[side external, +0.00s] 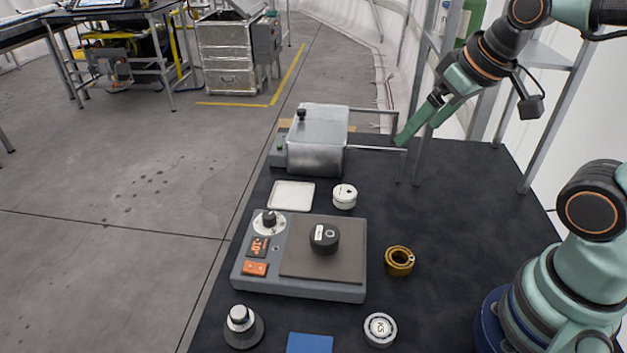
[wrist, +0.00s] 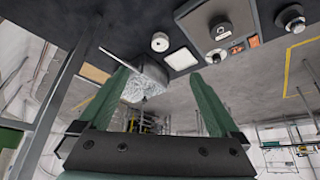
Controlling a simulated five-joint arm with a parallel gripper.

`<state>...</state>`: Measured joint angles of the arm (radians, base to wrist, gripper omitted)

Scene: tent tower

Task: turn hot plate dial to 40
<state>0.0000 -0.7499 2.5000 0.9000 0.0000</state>
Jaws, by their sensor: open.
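The hot plate (side external: 300,288) is a grey box with a brown square top, near the front of the black table. Its dial (side external: 268,221) is a black knob on a white scale at the back left corner, beside a red-lit display (side external: 258,247) and an orange switch (side external: 254,268). The dial also shows small in the wrist view (wrist: 219,55). A black round piece (side external: 323,237) sits on the plate top. My gripper (side external: 415,128) is raised at the back right, near the metal box's rods, far from the dial. Its green fingers are apart and empty in the wrist view (wrist: 165,95).
A metal box (side external: 316,142) with rods stands at the back. A white square tray (side external: 291,195), white round piece (side external: 344,195), brass ring (side external: 399,260), silver-topped knob (side external: 239,319), grey round piece (side external: 380,328) and blue block (side external: 310,343) surround the hot plate. The table's right side is mostly clear.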

